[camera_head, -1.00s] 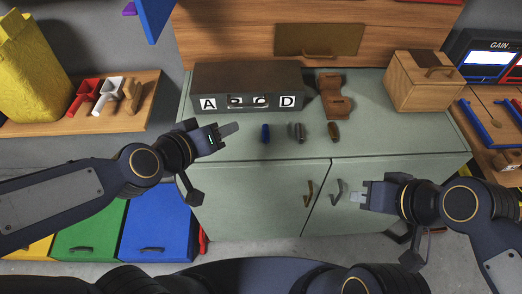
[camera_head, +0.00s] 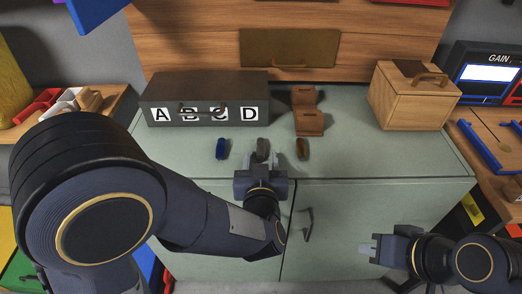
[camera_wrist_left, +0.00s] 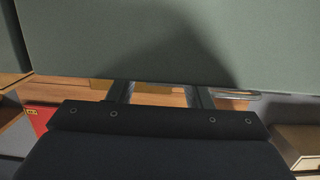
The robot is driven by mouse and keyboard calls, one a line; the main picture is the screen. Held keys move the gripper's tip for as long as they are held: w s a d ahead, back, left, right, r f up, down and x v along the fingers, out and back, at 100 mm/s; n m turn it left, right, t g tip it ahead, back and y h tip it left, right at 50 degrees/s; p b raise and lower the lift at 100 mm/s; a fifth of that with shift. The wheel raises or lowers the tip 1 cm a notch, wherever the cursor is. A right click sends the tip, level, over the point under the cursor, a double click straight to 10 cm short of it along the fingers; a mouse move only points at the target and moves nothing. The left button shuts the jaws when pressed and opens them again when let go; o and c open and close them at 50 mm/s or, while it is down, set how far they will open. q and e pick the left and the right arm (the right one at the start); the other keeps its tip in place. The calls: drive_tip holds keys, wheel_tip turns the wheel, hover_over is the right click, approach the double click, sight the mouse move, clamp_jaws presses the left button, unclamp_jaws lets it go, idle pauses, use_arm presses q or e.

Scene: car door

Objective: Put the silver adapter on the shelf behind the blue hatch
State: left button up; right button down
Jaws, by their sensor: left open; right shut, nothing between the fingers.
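The silver adapter (camera_head: 263,146) is the grey middle one of three small pieces on the green cabinet top, between a blue piece (camera_head: 221,148) and a brown piece (camera_head: 302,148). My left gripper (camera_head: 262,162) is open, right at the near side of the adapter; the head view does not show whether the fingers are around it. In the left wrist view the open fingers (camera_wrist_left: 162,92) show no adapter between them. My right gripper (camera_head: 367,248) is shut and empty in front of the cabinet doors. A blue panel (camera_head: 95,12), perhaps the hatch, is at the upper left; no shelf shows behind it.
A dark case (camera_head: 205,88) lettered A to D stands at the back left of the top. A brown stand (camera_head: 308,110) and a wooden box (camera_head: 415,100) stand to its right. The top's front right is clear. Side shelves hold other items.

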sight(261, 149)
use_arm(q)
drive_tip(key=shift+w+f, duration=0.25)
drive_tip(key=shift+w, duration=1)
clamp_jaws()
drive_tip(key=shift+r, duration=0.15)
